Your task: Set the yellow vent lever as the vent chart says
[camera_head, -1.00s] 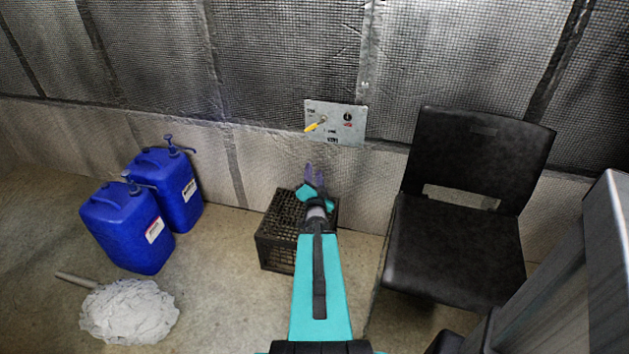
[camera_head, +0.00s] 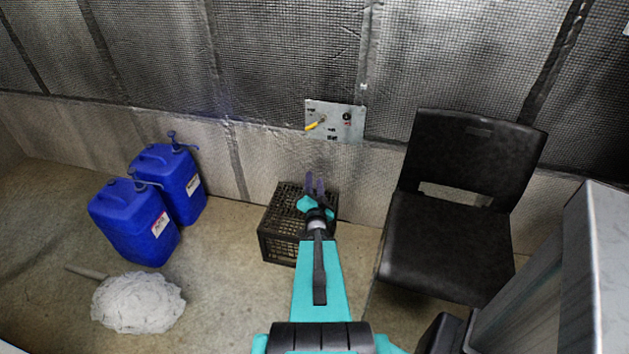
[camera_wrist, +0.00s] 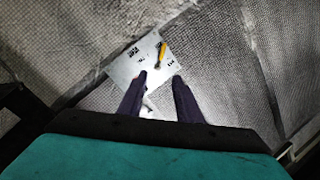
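The yellow vent lever (camera_head: 314,126) sits on a grey metal panel (camera_head: 347,132) on the quilted wall, its handle slanting down and left. The lever also shows in the wrist view (camera_wrist: 161,52), beyond my fingertips, on the panel (camera_wrist: 122,70). The panel has small dark labels, too small to read, and a round dark knob or dial (camera_head: 346,116). No vent chart can be made out. My gripper (camera_head: 316,181) is below the panel in the head view, apart from the lever. In the wrist view its two purple fingers (camera_wrist: 159,78) are spread, with nothing between them.
A black crate (camera_head: 276,229) stands on the floor by the wall, behind my arm. A black chair (camera_head: 450,230) stands right of the panel. Two blue jugs (camera_head: 130,225) and a white mop head (camera_head: 138,303) are at left. Floor between jugs and crate is clear.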

